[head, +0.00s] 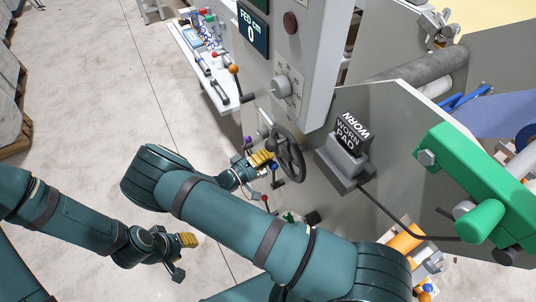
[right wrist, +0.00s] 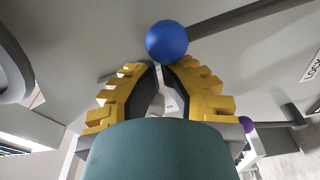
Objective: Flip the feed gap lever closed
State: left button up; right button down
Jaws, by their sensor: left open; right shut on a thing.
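A lever with a blue ball knob (head: 273,166) is on the grey machine side near the black handwheel. The knob also shows large in the right wrist view (right wrist: 167,40), with its grey rod running to the upper right. My right gripper (head: 264,159) has yellow fingers closed at the blue knob; in the right wrist view the fingertips (right wrist: 156,66) meet at its lower side and partly hide the contact. My left gripper (head: 190,241) is open and empty, low over the floor, away from the machine. No label naming the feed gap lever is readable.
A black handwheel (head: 289,154) is close to the right gripper. Levers with purple (head: 247,139), red (head: 264,198) and orange (head: 234,69) knobs are nearby. A LOCK label (right wrist: 313,66) shows in the right wrist view.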

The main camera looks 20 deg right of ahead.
pick_arm(q)
jog(key=shift+s+f, duration=0.1)
jog(key=shift+f, duration=0.05)
pick_arm(e)
jog(key=s+m, duration=0.5)
jog(key=s, duration=0.3)
jog(key=shift+d+f+g+h, duration=0.25)
jog(key=shift+d+g+h, duration=0.05)
jog(key=shift+s, duration=0.1)
